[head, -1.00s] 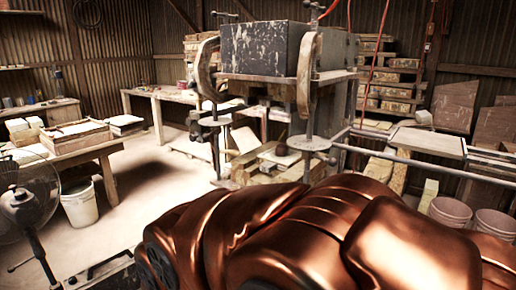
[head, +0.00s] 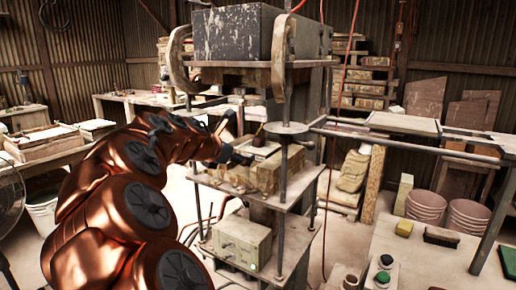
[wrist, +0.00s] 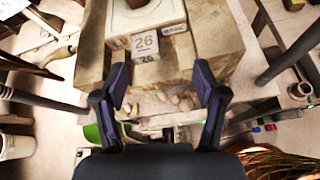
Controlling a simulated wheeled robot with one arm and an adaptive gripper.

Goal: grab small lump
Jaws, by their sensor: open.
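Several small tan lumps (wrist: 162,97) lie close together below the front face of a wooden block (wrist: 166,68) in the wrist view. Which one is the small lump, I cannot tell. My gripper (wrist: 160,76) is open and empty, its two dark fingers spread to the left and right just above and around the lumps' place in the picture. Its height over them is unclear. In the head view my gripper (head: 234,140) is at the press's middle shelf, beside the wooden blocks (head: 266,174). The lumps cannot be made out there.
A white block marked 26 (wrist: 146,42) sits on the wood ahead of the fingers. Press columns (head: 284,185) stand close to the right of my gripper. A metal control box (head: 242,242) is on the lower shelf. A side table (head: 440,250) stands at right.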

